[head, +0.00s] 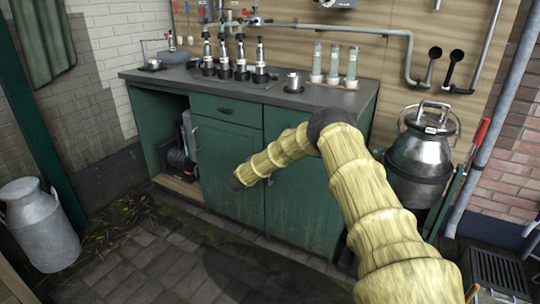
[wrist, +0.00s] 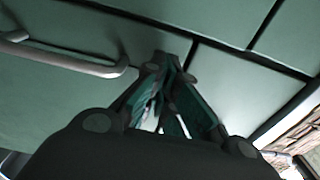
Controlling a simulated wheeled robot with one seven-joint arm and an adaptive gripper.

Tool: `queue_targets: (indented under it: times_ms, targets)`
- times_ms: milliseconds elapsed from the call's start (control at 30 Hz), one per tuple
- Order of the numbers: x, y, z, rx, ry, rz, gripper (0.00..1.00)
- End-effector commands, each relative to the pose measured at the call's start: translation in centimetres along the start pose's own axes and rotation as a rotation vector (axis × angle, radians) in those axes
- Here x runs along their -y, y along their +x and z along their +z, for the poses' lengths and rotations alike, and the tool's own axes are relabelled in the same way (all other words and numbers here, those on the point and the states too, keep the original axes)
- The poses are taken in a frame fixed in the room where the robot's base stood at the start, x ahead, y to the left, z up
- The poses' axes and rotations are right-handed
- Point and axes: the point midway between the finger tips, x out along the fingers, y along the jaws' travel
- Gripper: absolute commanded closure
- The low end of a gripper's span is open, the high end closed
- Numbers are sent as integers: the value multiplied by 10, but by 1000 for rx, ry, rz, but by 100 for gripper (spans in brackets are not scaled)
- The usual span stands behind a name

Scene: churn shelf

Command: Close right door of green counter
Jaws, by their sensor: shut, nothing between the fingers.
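The green counter (head: 228,155) stands against the back wall. Its right door (head: 300,200) is partly hidden behind my arm; it looks close to flush with the front, but I cannot tell whether it is fully shut. A middle door (head: 226,160) is to its left. My gripper (wrist: 168,62) is shut and empty, its tips close to green panels near a seam junction in the wrist view; contact is unclear. A pale bar handle (wrist: 75,58) is left of the fingers there. In the head view my arm ends in front of the doors, and the fingers cannot be made out.
The counter's left compartment is open, with a dark machine (head: 188,140) inside. Bottles and glass cylinders (head: 334,65) stand on the worktop (head: 190,82). A steel churn (head: 420,155) is on the right, a milk can (head: 40,222) on the left. The paved floor (head: 165,265) in front is clear.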

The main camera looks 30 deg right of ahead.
Motion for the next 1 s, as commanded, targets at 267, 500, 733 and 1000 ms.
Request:
queue_targets:
  times_ms: [267, 500, 733, 1000]
  targets:
    - [-1, -59, 7, 12, -5, 7, 100]
    - [-2, -101, 7, 14, -6, 7, 100]
    - [-4, -122, 5, 12, -5, 7, 100]
    - [-5, -128, 5, 16, -9, 8, 100]
